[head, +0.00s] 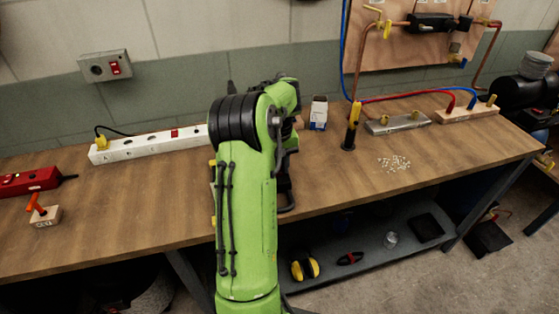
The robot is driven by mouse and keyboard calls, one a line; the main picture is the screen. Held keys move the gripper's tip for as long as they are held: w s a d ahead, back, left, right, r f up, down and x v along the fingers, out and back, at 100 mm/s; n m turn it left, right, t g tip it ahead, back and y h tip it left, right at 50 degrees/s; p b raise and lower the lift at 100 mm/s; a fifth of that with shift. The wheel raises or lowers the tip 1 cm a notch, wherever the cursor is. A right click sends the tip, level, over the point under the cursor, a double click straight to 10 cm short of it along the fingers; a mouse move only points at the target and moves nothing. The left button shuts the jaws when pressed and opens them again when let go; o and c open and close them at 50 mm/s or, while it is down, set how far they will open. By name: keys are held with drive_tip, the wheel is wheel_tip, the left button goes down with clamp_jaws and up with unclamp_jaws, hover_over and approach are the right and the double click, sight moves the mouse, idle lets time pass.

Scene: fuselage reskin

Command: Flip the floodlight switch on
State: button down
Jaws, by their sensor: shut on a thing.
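A grey wall box (105,66) with a round socket and a red rocker switch (115,68) is on the wall at the upper left. A white power strip (150,146) lies at the back of the bench, with a small red switch (174,133) on it and a yellow plug at its left end. No label shows which switch is for the floodlight, and I cannot tell either switch's position. My green arm reaches over the bench and hides the strip's right end. My gripper is mostly hidden behind the arm; only black parts show at the arm's right edge, and its fingertips are not visible.
A red device (30,180) and a wooden block with an orange handle (45,212) are at the bench's left. A small box (319,113), a yellow-black tool (352,126), a metal bar (397,122) and white bits (394,163) lie to the right. The front left is clear.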

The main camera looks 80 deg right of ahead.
drive_tip(key=shift+w+d+r+g+y+p, duration=0.2)
drive_tip(key=shift+r+g+y+p, duration=0.45)
drive_tip(key=shift+p, duration=2.35)
drive_tip(key=shift+d+f+y+p, duration=0.15)
drive_tip(key=shift+f+y+p, duration=0.3)
drive_tip(key=shift+p, duration=0.5)
drive_tip(key=shift+f, duration=0.1)
drive_tip(key=c, duration=0.9)
unclamp_jaws()
drive_tip(key=p+v, duration=0.4)
drive_tip(key=v, duration=1.1)
drive_tip(key=shift+s+r, duration=0.1)
drive_tip(key=shift+r, duration=0.35)
